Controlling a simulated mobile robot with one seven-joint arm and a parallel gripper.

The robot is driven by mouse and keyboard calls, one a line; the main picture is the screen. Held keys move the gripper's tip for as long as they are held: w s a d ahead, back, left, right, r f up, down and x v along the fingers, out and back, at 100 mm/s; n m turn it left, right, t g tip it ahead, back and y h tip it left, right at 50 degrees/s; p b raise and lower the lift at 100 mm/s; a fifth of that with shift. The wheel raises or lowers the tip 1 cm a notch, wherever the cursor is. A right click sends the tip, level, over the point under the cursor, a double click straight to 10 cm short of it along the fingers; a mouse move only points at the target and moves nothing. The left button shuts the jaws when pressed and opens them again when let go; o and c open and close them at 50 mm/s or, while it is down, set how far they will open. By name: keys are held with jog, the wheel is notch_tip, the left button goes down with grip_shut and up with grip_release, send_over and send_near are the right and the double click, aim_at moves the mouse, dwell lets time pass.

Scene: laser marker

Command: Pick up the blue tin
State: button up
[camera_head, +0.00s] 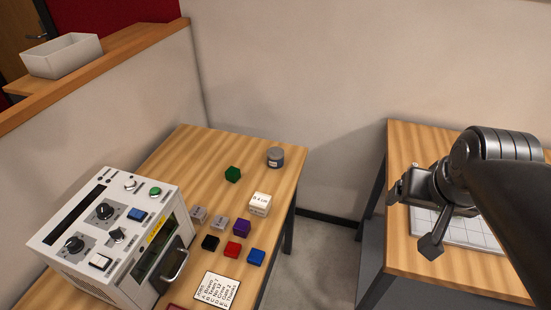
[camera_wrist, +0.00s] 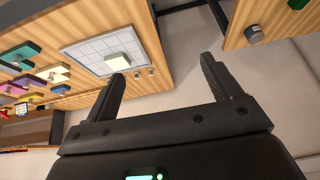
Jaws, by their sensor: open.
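A white machine (camera_head: 105,235) stands left. A floor gap separates it from the right table (camera_head: 420,150).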

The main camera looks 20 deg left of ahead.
jog(key=w+a, duration=0.7)
jog(key=w, duration=0.7)
jog(key=n+g, duration=0.1)
send_over(275, 153)
jog(key=s, duration=0.3)
notch_tip(275, 153, down, 20)
jog(key=x, duration=1.1)
jog(key=shift+s+d+f, duration=0.1)
jog(key=shift+s+f, duration=0.05)
jog(key=shift+s, duration=0.05)
jog(key=shift+c, duration=0.3)
jog(key=c, duration=1.1)
